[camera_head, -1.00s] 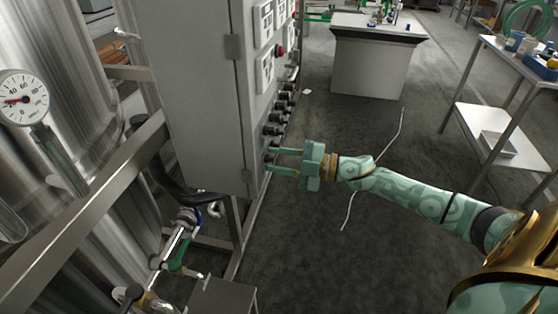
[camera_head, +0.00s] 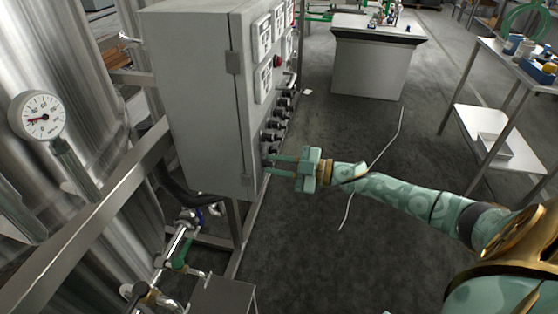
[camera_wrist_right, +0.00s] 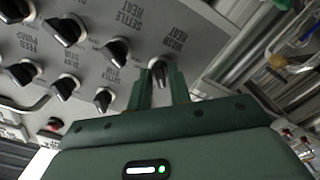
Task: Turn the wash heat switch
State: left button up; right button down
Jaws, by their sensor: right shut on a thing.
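The grey control cabinet (camera_head: 200,95) stands left of centre in the head view, with a column of black knobs on its right-hand face. In the right wrist view, the wash heat switch (camera_wrist_right: 158,71) is a dark knob with a pale pointer, just below its "WASH HEAT" label (camera_wrist_right: 174,41). My right gripper (camera_head: 270,164) reaches the lower end of the knob column. Its two green fingers (camera_wrist_right: 160,85) are shut on the wash heat switch, one on each side. In the head view the switch is hidden by the fingers. My left gripper is not in view.
A pressure gauge (camera_head: 39,116) and steel tanks stand left. A white-topped bench (camera_head: 375,60) and a side table are farther back.

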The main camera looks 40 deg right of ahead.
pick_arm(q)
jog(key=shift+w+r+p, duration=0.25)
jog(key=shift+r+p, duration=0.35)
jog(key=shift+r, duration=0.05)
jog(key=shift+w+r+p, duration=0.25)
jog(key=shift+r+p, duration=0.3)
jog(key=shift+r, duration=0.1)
pick_arm(e)
jog(key=shift+m, duration=2)
jog(key=c, duration=1.5)
grip_release()
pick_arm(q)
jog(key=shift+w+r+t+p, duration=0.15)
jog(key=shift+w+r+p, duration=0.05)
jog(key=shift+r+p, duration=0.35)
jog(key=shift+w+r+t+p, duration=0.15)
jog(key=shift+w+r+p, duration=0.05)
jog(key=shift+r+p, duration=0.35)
pick_arm(e)
jog(key=v, duration=1.6)
jog(key=shift+s+d, duration=0.1)
jog(key=shift+d, duration=0.1)
